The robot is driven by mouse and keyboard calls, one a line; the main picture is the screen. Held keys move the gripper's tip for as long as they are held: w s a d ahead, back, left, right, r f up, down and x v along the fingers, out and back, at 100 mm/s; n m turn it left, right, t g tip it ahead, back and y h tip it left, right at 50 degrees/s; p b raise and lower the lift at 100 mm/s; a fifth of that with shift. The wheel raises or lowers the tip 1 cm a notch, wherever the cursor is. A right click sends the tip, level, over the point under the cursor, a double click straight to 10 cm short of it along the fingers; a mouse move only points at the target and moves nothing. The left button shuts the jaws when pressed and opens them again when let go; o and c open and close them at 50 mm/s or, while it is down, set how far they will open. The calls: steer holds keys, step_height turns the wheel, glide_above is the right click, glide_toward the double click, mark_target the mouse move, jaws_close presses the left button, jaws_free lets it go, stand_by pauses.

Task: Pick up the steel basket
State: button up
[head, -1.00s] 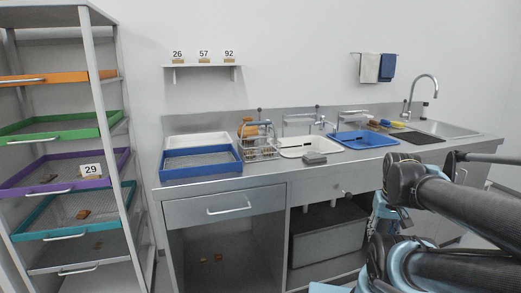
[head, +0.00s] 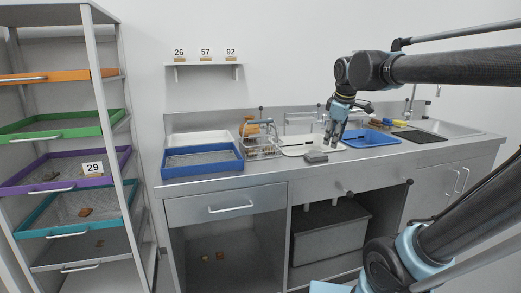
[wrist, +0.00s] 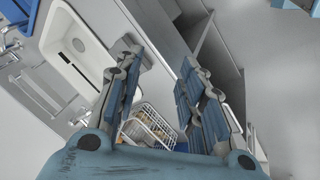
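The steel basket (head: 264,149) is a wire basket on the steel counter, between the blue tray and the white basin. Brownish pieces show inside it. In the wrist view the basket (wrist: 152,127) appears between and beyond my gripper's fingers, partly covered by them. My gripper (head: 332,140) hangs over the white basin, to the right of the basket and apart from it. In the wrist view my gripper (wrist: 160,75) has its two blue-padded fingers spread, with nothing between the tips.
A blue tray (head: 202,172) stands left of the basket. The white basin (head: 296,152), a grey block (head: 316,157) and a blue basin (head: 383,145) lie to its right. Taps (head: 303,119) rise behind. A shelf rack with coloured trays (head: 76,220) stands at left.

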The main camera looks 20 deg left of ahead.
steer(key=w+a+r+n+y, duration=0.1)
steer(key=w+a+r+n, duration=0.2)
steer(key=a, duration=0.4)
steer(key=w+a+r+n, duration=0.1)
steer(key=a+r+n, duration=0.2)
steer(key=a+r, duration=0.3)
steer(key=n+t+y, duration=0.1)
steer(key=n+y, duration=0.1)
steer(key=n, duration=0.2)
glide_toward(262, 122)
steer(key=x, duration=0.5)
steer(key=shift+a+f, duration=0.1)
steer(key=shift+a, duration=0.1)
steer(key=shift+w+x, duration=0.2)
steer(key=shift+x, duration=1.2)
steer(key=shift+w+x, duration=0.2)
steer(key=shift+x, duration=1.15)
steer(key=shift+d+r, duration=0.15)
steer(key=shift+r, duration=0.05)
jaws_close()
